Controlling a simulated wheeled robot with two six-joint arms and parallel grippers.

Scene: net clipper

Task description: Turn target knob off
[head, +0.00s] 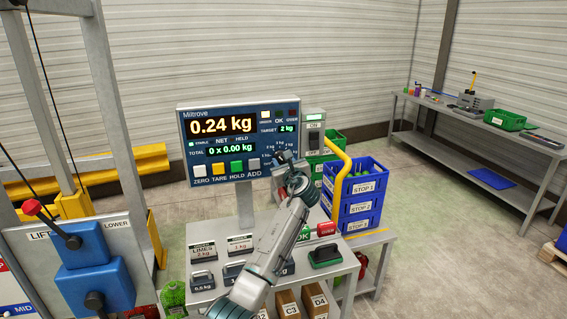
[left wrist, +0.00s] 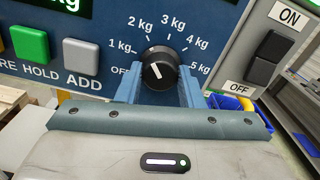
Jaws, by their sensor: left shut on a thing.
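The target knob (left wrist: 158,72) is a round black dial with a white pointer line on the scale's blue panel (head: 188,128). Labels from OFF through 1 kg to 5 kg run around it. Its pointer looks to lean up and left, near the 2 kg side. The panel's target readout (head: 287,128) shows 2 kg. My left gripper (head: 283,158) reaches up to the panel's lower right. In the left wrist view its two blue fingers (left wrist: 160,86) are shut on the knob, one each side.
An ON/OFF switch box (head: 314,127) stands just right of the panel. Coloured ZERO, TARE, HOLD and ADD buttons (head: 237,167) lie left of the knob. Blue crates (head: 362,192) stand behind right.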

